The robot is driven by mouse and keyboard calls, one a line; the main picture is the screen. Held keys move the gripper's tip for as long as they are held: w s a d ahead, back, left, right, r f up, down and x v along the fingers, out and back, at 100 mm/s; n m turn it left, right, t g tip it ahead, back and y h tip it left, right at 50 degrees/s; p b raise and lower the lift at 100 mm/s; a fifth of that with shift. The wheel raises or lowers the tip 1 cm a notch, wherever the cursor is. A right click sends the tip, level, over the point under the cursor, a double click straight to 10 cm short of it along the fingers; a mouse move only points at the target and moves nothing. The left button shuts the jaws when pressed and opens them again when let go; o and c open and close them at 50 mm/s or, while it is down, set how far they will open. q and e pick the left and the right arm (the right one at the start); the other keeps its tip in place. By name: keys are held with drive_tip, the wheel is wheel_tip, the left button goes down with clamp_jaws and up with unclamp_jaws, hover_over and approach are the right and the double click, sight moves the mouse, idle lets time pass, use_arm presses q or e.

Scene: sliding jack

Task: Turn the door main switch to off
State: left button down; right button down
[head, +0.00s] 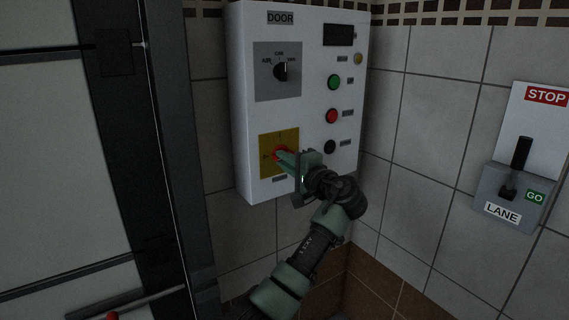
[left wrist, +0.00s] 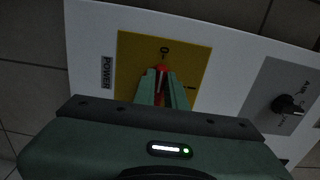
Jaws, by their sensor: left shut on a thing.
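The white DOOR control box (head: 310,56) hangs on the tiled wall. Its lower left holds a yellow plate (head: 268,139) with the red main switch knob (head: 278,154). In the left wrist view the yellow plate (left wrist: 188,52) shows a 0 mark at the top, an I mark at the right and a POWER label beside it. My left gripper (head: 284,158) is shut on the red knob (left wrist: 161,84), with one green finger on each side of it. The fingers hide much of the knob, whose visible red end lies near the 0 mark. My right gripper is out of view.
Above the switch is a grey plate with a black selector dial (head: 281,71). Green (head: 334,82), red (head: 332,116) and black (head: 330,147) buttons line the box's right side. A LANE lever box (head: 513,190) hangs on the right wall. A door (head: 70,160) stands at the left.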

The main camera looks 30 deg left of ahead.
use_arm(q)
drive_tip(key=shift+f, duration=0.15)
drive_tip(key=c, duration=1.5)
unclamp_jaws()
drive_tip(key=shift+o, duration=0.2)
drive_tip(key=shift+d, duration=0.1)
drive_tip(key=b+v, duration=0.1)
drive_tip(key=v, duration=0.6)
drive_tip(key=shift+s+d, duration=0.15)
drive_tip(key=shift+d, duration=0.15)
